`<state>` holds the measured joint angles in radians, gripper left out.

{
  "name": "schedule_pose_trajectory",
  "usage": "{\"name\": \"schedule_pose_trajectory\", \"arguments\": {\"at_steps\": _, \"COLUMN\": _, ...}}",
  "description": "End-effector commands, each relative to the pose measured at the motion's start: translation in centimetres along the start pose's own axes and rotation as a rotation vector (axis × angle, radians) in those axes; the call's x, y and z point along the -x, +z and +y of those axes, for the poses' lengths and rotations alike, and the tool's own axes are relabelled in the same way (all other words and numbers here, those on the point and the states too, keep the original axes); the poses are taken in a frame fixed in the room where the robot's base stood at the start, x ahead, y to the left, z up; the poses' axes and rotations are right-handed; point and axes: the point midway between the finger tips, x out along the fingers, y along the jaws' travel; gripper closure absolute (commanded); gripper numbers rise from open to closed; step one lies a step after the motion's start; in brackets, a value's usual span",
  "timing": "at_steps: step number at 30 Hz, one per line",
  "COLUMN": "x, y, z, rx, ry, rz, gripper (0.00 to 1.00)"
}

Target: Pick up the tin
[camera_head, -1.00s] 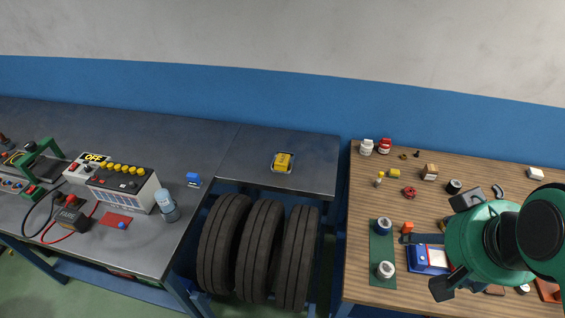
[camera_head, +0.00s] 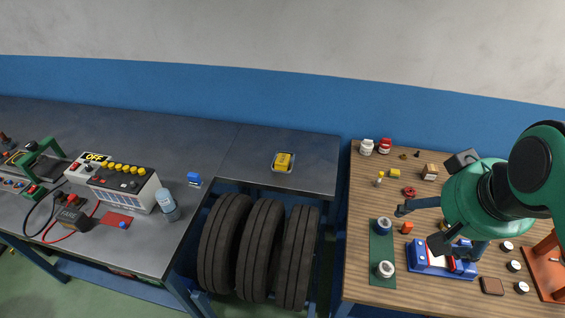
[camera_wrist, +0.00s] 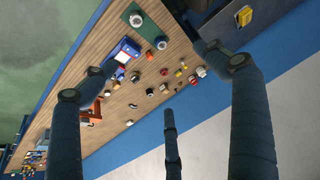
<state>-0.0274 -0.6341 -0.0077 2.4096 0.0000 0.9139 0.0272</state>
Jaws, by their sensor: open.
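I cannot tell for sure which object is the tin. Two round lidded containers, a blue one (camera_head: 384,226) and a pale grey one (camera_head: 386,269), stand upright on a green mat (camera_head: 381,248) on the wooden table. Small dark round pots with white tops (camera_head: 514,266) stand at the table's right. My gripper (camera_head: 420,228) is open and empty above the table, right of the mat. In the wrist view its spread fingers (camera_wrist: 158,75) frame the table, with nothing between them. My arm hides part of the table's right side.
A blue box (camera_head: 440,262) lies below my gripper. A white jar (camera_head: 366,147), a red jar (camera_head: 385,146) and a cardboard box (camera_head: 430,171) stand at the back of the wooden table (camera_head: 360,205). A grey bench (camera_head: 225,150) with a yellow item (camera_head: 283,160) and tyres below is left.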

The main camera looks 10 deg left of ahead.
Motion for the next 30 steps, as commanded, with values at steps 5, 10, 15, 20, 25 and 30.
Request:
{"name": "schedule_pose_trajectory", "arguments": {"at_steps": 5, "x": 0.0, "y": -4.4, "z": -1.1, "rx": 0.000, "ry": -0.010, "rz": -0.031, "gripper": 0.14}}
{"name": "schedule_pose_trajectory", "arguments": {"at_steps": 10, "x": -0.5, "y": -8.5, "z": -2.3, "rx": -0.003, "ry": -0.017, "rz": -0.056, "gripper": 0.14}}
{"name": "schedule_pose_trajectory", "arguments": {"at_steps": 15, "x": -1.5, "y": -12.5, "z": -3.6, "rx": -0.005, "ry": -0.023, "rz": -0.085, "gripper": 0.14}}
{"name": "schedule_pose_trajectory", "arguments": {"at_steps": 20, "x": -2.8, "y": -16.1, "z": -5.0, "rx": -0.005, "ry": -0.028, "rz": -0.111, "gripper": 0.14}}
{"name": "schedule_pose_trajectory", "arguments": {"at_steps": 25, "x": -4.5, "y": -19.8, "z": -6.8, "rx": -0.007, "ry": -0.033, "rz": -0.137, "gripper": 0.14}}
{"name": "schedule_pose_trajectory", "arguments": {"at_steps": 30, "x": -6.6, "y": -23.2, "z": -8.7, "rx": -0.008, "ry": -0.036, "rz": -0.165, "gripper": 0.14}}
